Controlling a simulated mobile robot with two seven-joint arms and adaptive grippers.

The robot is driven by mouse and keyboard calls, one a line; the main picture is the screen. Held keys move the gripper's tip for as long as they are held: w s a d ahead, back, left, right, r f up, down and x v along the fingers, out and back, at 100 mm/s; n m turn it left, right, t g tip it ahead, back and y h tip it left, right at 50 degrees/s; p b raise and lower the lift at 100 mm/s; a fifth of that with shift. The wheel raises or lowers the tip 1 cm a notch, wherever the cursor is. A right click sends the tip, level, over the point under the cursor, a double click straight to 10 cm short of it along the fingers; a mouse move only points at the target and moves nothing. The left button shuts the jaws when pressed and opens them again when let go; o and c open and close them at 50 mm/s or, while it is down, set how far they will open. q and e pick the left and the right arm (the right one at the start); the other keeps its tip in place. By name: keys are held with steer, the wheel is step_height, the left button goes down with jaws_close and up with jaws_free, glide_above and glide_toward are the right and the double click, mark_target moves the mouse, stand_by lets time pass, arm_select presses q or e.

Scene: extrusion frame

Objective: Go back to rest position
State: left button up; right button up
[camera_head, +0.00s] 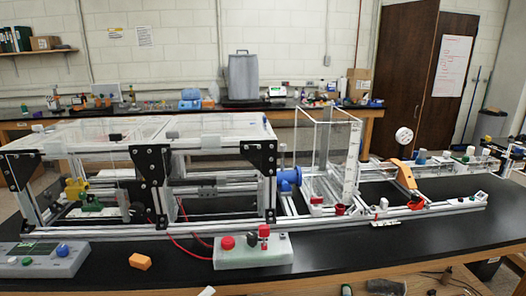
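Neither of my grippers shows in the head view, and no arm can be made out. The aluminium extrusion frame (158,188) stands on the black table (340,247). It has black corner brackets and clear panels on top. A long rail section (330,224) runs from it to the right. A clear upright box (328,150) stands on that section, with a blue round part (288,180) at its left and an orange part (403,174) at its right.
A control box with red buttons (253,250), an orange block (140,261) and a grey panel with a screen (42,258) lie along the front. The front right tabletop is clear. A back bench (290,115) holds equipment. Small unclear items lie below the table's front edge.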

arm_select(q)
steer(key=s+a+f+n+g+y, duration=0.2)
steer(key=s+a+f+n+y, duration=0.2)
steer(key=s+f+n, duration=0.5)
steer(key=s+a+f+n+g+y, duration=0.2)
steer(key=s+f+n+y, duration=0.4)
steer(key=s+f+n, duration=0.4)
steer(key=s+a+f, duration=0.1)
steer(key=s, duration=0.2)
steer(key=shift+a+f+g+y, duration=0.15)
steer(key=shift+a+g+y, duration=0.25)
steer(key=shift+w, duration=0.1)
